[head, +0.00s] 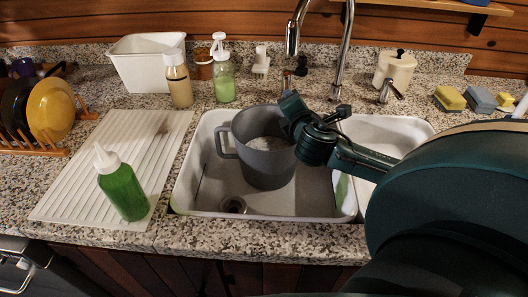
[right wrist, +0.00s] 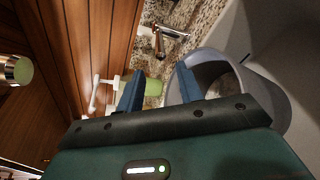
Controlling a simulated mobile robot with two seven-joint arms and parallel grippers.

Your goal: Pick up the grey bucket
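The grey bucket (head: 267,168) stands upright in the left sink basin (head: 205,190), with its handle on the left side. My right gripper (head: 296,114) is at the bucket's right rim in the head view. In the right wrist view, my right gripper (right wrist: 158,78) has its two blue fingers apart. The bucket (right wrist: 218,60) shows there at the right, and the right finger overlaps its rim. I cannot tell whether the rim lies between the fingers. My left gripper is not in view.
A chrome faucet (head: 292,38) rises behind the sink. A green bottle (head: 122,188) stands on the white drainboard (head: 85,185) at left. Soap bottles (head: 223,80) and a white tub (head: 146,62) stand behind. Sponges (head: 450,98) lie at right.

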